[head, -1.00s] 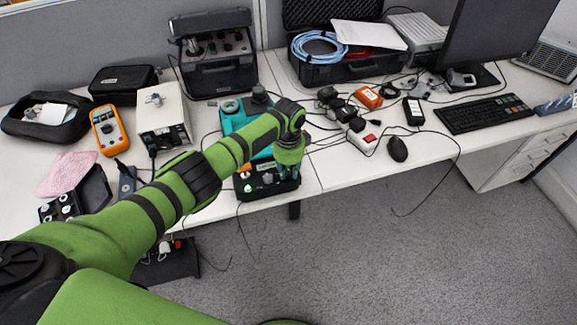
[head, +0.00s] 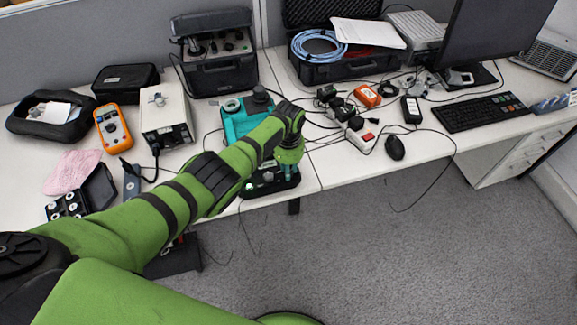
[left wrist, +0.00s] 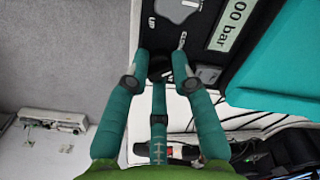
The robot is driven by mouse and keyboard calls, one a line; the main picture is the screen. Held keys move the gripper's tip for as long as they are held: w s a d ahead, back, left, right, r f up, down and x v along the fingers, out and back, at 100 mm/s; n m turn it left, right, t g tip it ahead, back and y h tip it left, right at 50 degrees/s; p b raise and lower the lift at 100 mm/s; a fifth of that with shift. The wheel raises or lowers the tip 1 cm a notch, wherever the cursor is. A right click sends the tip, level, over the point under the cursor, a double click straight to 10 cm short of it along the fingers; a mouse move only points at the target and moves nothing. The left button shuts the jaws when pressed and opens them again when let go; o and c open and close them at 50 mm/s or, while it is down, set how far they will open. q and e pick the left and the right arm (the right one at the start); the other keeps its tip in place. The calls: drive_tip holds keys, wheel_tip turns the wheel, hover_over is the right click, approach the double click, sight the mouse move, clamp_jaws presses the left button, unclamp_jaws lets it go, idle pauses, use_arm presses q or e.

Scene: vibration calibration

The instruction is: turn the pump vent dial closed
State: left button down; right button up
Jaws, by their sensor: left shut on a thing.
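The teal pump (head: 235,124) stands at the front edge of the white desk, partly hidden by my left arm. Its black front panel (head: 264,188) carries small knobs. My left gripper (head: 288,172) is over the right part of this panel, pointing down. In the left wrist view, my left gripper (left wrist: 160,64) is shut on the dark vent dial (left wrist: 159,70), its teal fingers around it. The fingers cover much of the dial, and I cannot tell its turned position. A display reading "00 bar" (left wrist: 232,24) is beside it. My right gripper is not in view.
An orange multimeter (head: 113,127) and a cream box (head: 165,112) stand left of the pump. A white power strip (head: 360,138) with adapters and loose cables lies to its right. Open floor (head: 400,250) lies in front of the desk.

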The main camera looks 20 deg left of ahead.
use_arm(q)
drive_tip(key=shift+n, duration=0.6)
drive_tip(key=c, duration=1)
unclamp_jaws()
drive_tip(key=shift+c, duration=0.2)
wheel_tip(320, 180, up, 12)
